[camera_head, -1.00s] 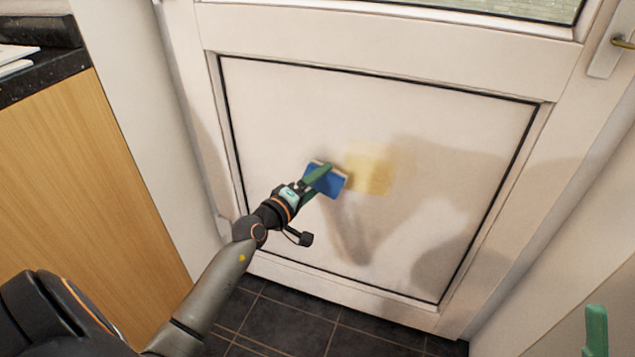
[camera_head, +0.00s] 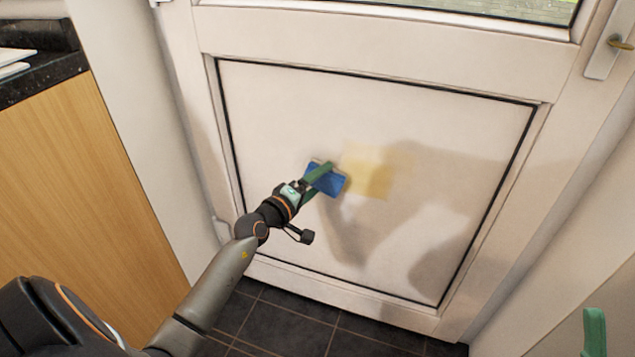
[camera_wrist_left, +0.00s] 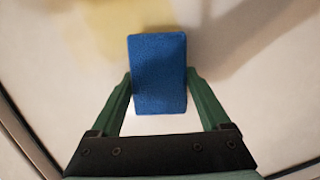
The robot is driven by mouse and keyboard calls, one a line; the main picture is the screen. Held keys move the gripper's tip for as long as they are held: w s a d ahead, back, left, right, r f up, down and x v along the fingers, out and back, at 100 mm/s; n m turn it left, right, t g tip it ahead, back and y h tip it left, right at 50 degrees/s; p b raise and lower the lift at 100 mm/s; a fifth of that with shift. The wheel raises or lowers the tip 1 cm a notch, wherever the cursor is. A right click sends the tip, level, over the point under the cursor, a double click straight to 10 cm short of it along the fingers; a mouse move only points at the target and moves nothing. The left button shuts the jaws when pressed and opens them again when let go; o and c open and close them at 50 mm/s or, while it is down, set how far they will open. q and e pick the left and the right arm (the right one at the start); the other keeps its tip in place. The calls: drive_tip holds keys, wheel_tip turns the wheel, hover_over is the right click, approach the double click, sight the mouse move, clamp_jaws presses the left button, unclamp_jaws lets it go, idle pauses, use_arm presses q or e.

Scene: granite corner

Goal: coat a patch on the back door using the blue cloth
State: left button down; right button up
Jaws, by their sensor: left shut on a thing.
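My left gripper (camera_head: 319,180) is shut on the blue cloth (camera_head: 328,181), a small block-like pad, in front of the lower panel of the back door (camera_head: 290,110). A pale yellow patch (camera_head: 368,172) shows on the panel just right of the cloth. In the left wrist view the cloth (camera_wrist_left: 158,72) sits between the two green fingers, and part of the yellow patch (camera_wrist_left: 75,25) lies at the upper left. I cannot tell whether the cloth touches the door. A green finger of my right gripper (camera_head: 595,332) shows at the lower right corner; its other finger is out of view.
A wooden cabinet (camera_head: 85,190) with a dark worktop (camera_head: 45,75) stands at the left. The door handle (camera_head: 612,45) is at the upper right. Dark floor tiles (camera_head: 290,318) lie below the door. The panel right of the patch is clear, with shadows on it.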

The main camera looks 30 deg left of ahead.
sight(334, 185)
use_arm(q)
drive_tip(key=shift+w, duration=0.25)
drive_tip(key=shift+w+d+r+p, duration=0.1)
drive_tip(key=shift+d+p, duration=0.4)
drive_tip(key=shift+d, duration=0.05)
drive_tip(key=shift+w+d+r+p, duration=0.1)
drive_tip(key=shift+d+p, duration=0.35)
drive_tip(key=shift+d, duration=0.1)
drive_tip(key=shift+w+d+f+p, duration=0.1)
drive_tip(key=shift+d+p, duration=0.1)
drive_tip(key=shift+d, duration=0.25)
drive_tip(key=shift+w+d+f+p, duration=0.1)
drive_tip(key=shift+d+p, duration=0.1)
drive_tip(key=shift+d, duration=0.2)
